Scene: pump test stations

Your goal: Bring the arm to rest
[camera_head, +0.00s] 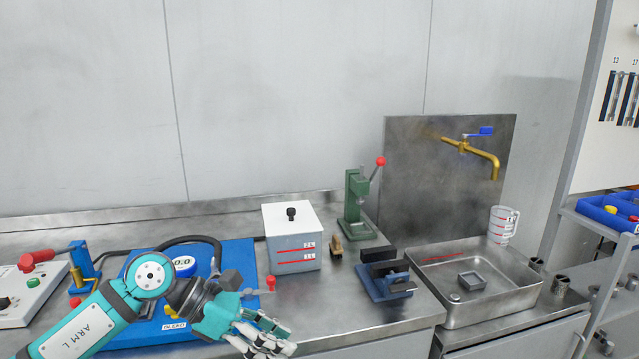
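My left arm (88,325), teal and white and marked "ARM L", comes in from the lower left. Its wrist bends to the right over the blue pump station plate. My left gripper (268,343) is at the bottom edge of the view, near the bench's front edge, with its fingers pointing right and down. The fingers overlap and are partly cut off by the frame, so their opening is unclear. I see no object held in them. My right gripper is not in view.
The blue plate (236,258) lies under my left arm. A lidded grey container (292,243), a green press (354,206), a blue vise (385,283) and a sink (480,290) with a brass tap (480,150) stand to the right.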

